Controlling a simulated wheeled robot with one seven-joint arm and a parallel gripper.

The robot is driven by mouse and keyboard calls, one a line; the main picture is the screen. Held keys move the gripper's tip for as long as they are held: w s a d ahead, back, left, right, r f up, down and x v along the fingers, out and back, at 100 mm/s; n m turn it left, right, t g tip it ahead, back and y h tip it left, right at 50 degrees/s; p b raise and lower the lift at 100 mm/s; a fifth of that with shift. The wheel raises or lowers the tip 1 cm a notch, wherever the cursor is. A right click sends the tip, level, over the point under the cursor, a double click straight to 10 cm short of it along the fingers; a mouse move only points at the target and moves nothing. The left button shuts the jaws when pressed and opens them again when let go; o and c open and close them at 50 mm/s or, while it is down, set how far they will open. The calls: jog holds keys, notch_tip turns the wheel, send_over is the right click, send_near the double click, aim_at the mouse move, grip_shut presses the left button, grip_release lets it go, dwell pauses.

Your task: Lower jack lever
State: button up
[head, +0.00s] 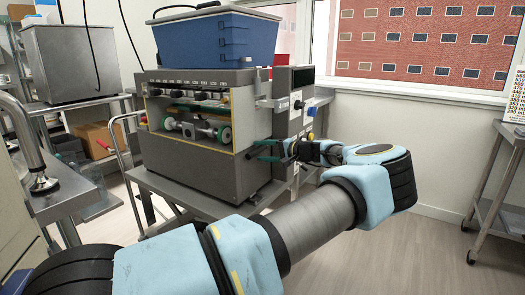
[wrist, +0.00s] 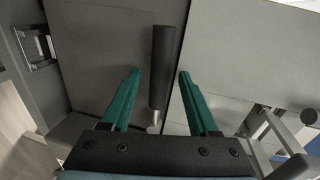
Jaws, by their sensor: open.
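In the wrist view, the jack lever (wrist: 163,58) is a black cylindrical handle on a short silver rod. It stands upright in the picture, against the grey side panel. My gripper (wrist: 159,73) is open, its two green fingers one on each side of the lever. A gap shows on both sides, so neither finger appears to touch it. In the head view, my gripper (head: 256,150) is at the right side of the gummy depositor (head: 185,176), just below its control box. I cannot make out the lever in the head view.
A blue bin (head: 205,42) sits on top of the depositor. A steel table (head: 487,185) is at the right. Open floor lies between the cart and that table.

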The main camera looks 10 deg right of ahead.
grip_shut()
dwell(0.6)
dwell(0.9)
